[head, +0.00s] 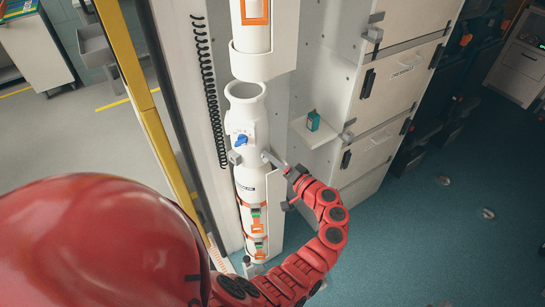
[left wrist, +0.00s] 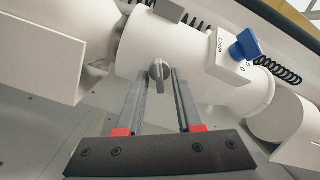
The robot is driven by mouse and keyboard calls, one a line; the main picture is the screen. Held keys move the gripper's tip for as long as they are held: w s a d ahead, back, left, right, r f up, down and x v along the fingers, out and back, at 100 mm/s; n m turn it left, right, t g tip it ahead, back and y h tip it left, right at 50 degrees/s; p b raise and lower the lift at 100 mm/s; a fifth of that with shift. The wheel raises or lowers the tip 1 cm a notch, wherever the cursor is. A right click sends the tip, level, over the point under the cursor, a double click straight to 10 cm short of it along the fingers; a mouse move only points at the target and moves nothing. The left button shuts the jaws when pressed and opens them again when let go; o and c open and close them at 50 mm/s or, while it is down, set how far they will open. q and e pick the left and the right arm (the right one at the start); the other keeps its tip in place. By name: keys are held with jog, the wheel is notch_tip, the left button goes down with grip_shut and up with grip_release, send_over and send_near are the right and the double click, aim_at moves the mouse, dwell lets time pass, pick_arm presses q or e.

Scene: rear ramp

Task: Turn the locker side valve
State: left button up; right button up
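A white upright cylinder (head: 246,113) stands in the locker recess. It has a blue valve handle (head: 241,140) on its front, which shows in the left wrist view as a blue knob (left wrist: 246,43) on a white marked block. A small grey metal knob (left wrist: 158,70) sits on the cylinder's side in the left wrist view. My left gripper (head: 269,158) is beside the cylinder's right side in the head view. In the left wrist view its fingers (left wrist: 161,75) are apart, with the grey knob between their tips. I cannot tell whether they touch it. My right gripper is not in view.
White drawers (head: 400,75) with dark handles stand to the right. A small shelf (head: 314,131) holds a teal box (head: 313,120). A black coiled cord (head: 207,80) hangs left of the cylinder, and a yellow rail (head: 140,90) runs further left.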

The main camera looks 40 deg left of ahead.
pick_arm(q)
grip_shut()
jog(key=shift+r, duration=0.1)
jog(key=shift+r, duration=0.1)
jog(key=m+p, duration=0.3)
jog(key=m, duration=0.4)
jog(key=m+p, duration=0.3)
jog(key=m, duration=0.5)
jog(key=f+m+p, duration=0.1)
jog(key=m+p, duration=0.3)
jog(key=m, duration=0.4)
jog(key=shift+s, duration=0.25)
